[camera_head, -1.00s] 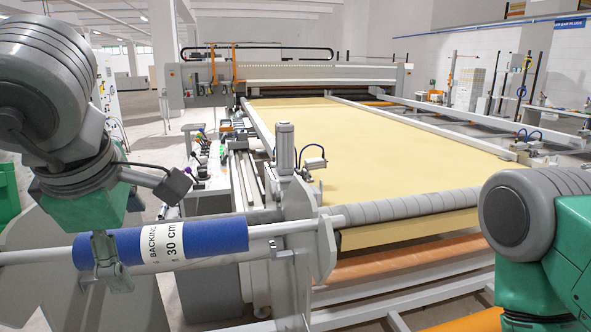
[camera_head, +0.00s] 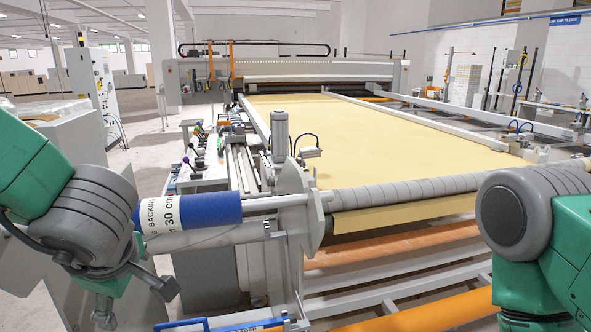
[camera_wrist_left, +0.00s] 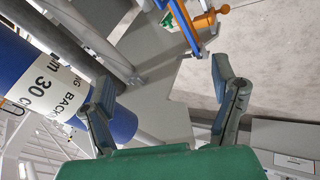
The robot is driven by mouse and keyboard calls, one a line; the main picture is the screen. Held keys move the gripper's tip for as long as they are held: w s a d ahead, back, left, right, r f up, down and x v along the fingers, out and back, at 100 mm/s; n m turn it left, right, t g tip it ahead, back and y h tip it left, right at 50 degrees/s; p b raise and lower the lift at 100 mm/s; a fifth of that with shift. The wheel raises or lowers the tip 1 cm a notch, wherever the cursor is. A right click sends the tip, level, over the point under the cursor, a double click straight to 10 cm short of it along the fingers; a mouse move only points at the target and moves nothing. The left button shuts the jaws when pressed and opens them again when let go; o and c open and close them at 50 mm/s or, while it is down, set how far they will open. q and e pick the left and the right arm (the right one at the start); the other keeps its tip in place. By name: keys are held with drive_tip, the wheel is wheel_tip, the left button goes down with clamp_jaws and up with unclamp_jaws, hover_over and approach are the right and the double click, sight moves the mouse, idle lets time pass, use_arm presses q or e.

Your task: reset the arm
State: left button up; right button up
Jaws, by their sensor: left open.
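A blue roll with a white "BACKING 30 cm" label (camera_head: 214,210) lies on a horizontal bar at the left of the gantry; its left end is hidden behind my left arm. In the wrist view the roll (camera_wrist_left: 22,58) is at the left, overlapped by one finger. My left gripper (camera_head: 104,308) is low at the left of the head view, below and left of the roll. In the wrist view its fingers (camera_wrist_left: 162,84) are wide apart with nothing between them. Contact with the roll cannot be told. My right gripper is out of view; only part of that arm shows.
The gantry's grey end bracket and post (camera_head: 281,135) stand right of the roll. Beige fabric (camera_head: 390,135) covers the long bed behind. An orange roller (camera_head: 425,310) lies low in front. Blue-framed parts with an orange piece (camera_wrist_left: 203,20) show ahead in the wrist view.

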use_arm(q)
drive_tip(key=s+a+f+m+b, duration=0.1)
drive_tip(key=s+f+m+b, duration=0.15)
drive_tip(key=f, duration=0.75)
drive_tip(key=s+a+f+m+b, duration=0.15)
drive_tip(key=f+m, duration=0.25)
drive_tip(key=f, duration=0.6)
drive_tip(key=s+a+f+m+b, duration=0.15)
drive_tip(key=f+m, duration=0.25)
drive_tip(key=f, duration=0.5)
drive_tip(key=s+d+f+m+g+h+b, duration=0.1)
drive_tip(key=s+f+m+g+h+b, duration=0.2)
drive_tip(key=s+f+m, duration=0.4)
drive_tip(key=s+f+g, duration=0.1)
drive_tip(key=s+f, duration=0.6)
drive_tip(key=s, duration=0.3)
drive_tip(key=shift+s+d+f+g+b, duration=0.15)
drive_tip(key=shift+s+d+g+b, duration=0.1)
drive_tip(key=shift+g+b, duration=0.15)
drive_tip(key=shift+w+a+m, duration=0.1)
drive_tip(key=shift+w+m, duration=0.05)
drive_tip(key=shift+m, duration=0.1)
